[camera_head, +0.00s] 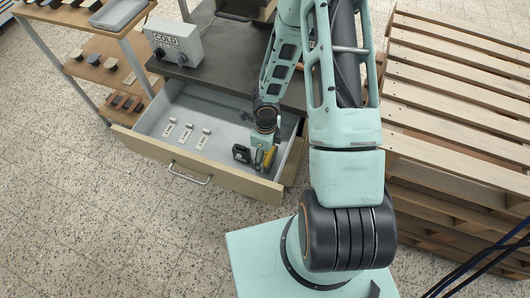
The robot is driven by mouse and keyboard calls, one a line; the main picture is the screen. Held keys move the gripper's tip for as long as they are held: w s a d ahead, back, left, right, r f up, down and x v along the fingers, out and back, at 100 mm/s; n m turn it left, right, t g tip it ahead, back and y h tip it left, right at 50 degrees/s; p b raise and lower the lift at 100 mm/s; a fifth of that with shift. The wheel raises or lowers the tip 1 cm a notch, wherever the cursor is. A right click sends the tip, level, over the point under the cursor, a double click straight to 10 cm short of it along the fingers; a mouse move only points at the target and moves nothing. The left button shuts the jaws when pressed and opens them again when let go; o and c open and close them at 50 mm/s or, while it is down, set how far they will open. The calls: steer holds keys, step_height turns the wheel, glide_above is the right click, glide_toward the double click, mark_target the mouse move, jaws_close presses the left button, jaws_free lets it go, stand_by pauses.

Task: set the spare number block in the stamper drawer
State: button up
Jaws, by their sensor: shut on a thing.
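The stamper drawer (228,180) is pulled open below the dark bench top, with a handle on its wooden front. My gripper (258,162) reaches down inside the drawer's right part, close to the front wall. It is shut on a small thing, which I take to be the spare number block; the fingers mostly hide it. Contact with the drawer floor cannot be made out.
Three small pale pieces with labels (186,133) lie in a row in the drawer's left half. A grey box marked GOLD (174,42) stands on the bench top (222,62). A wooden shelf (90,68) with small blocks is at left. Stacked pallets (455,90) fill the right.

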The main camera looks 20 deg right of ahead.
mark_target(265, 156)
steer(key=shift+f+b, duration=0.85)
steer(key=shift+f, duration=0.7)
steer(key=shift+f, duration=0.1)
steer(key=o, duration=2.1)
step_height(265, 156, up, 12)
steer(key=p, duration=0.7)
